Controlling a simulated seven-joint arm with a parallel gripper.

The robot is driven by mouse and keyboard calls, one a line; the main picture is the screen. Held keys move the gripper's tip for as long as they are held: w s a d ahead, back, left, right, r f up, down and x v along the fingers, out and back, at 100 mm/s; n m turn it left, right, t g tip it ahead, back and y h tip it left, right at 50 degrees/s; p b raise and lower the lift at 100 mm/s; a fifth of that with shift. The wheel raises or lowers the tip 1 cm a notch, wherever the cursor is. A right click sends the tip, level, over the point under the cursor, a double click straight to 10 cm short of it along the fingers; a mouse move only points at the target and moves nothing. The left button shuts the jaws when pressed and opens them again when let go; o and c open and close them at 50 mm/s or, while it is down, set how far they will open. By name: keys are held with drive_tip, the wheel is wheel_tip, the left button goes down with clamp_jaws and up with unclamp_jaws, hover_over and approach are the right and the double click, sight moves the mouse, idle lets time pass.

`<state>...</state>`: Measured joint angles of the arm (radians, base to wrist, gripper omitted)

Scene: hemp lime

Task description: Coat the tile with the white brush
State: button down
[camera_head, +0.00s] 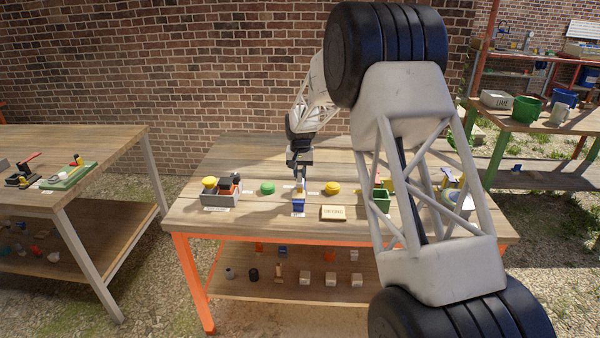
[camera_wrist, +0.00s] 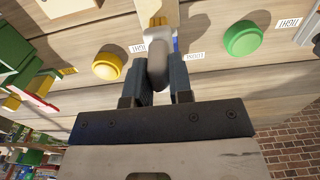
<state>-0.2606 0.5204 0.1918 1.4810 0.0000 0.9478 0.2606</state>
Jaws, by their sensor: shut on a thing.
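My gripper (camera_wrist: 157,80) is shut on a brush (camera_wrist: 158,36) with a grey handle, a whitish body and tan-orange bristles pointing away from the fingers. In the head view my gripper (camera_head: 299,176) is over the middle of the table, just above a small blue container (camera_head: 298,207). A blue edge (camera_wrist: 176,43) shows beside the brush in the wrist view. I cannot tell whether the bristles are inside the container. A flat cream tile-like piece (camera_head: 333,213) with lettering lies to its right; it is partly seen in the wrist view (camera_wrist: 66,8).
A green knob (camera_head: 267,187) and a yellow knob (camera_head: 331,188) flank my gripper. A grey box (camera_head: 222,196) of tools stands left. A green box (camera_head: 380,203) stands right, partly behind my own white frame. Bare wood (camera_head: 260,222) lies in front.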

drive_tip(key=shift+s, duration=2.85)
drive_tip(key=shift+w+a, duration=0.1)
drive_tip(key=shift+a, duration=0.2)
drive_tip(key=shift+w+d, duration=0.1)
drive_tip(key=shift+w, duration=3)
drive_tip(key=shift+r, duration=0.1)
drive_tip(key=shift+s+f, duration=0.2)
drive_tip(key=shift+s, duration=2.75)
drive_tip(key=shift+s+r, duration=0.2)
drive_tip(key=shift+s, duration=0.05)
wheel_tip(320, 180, up, 8)
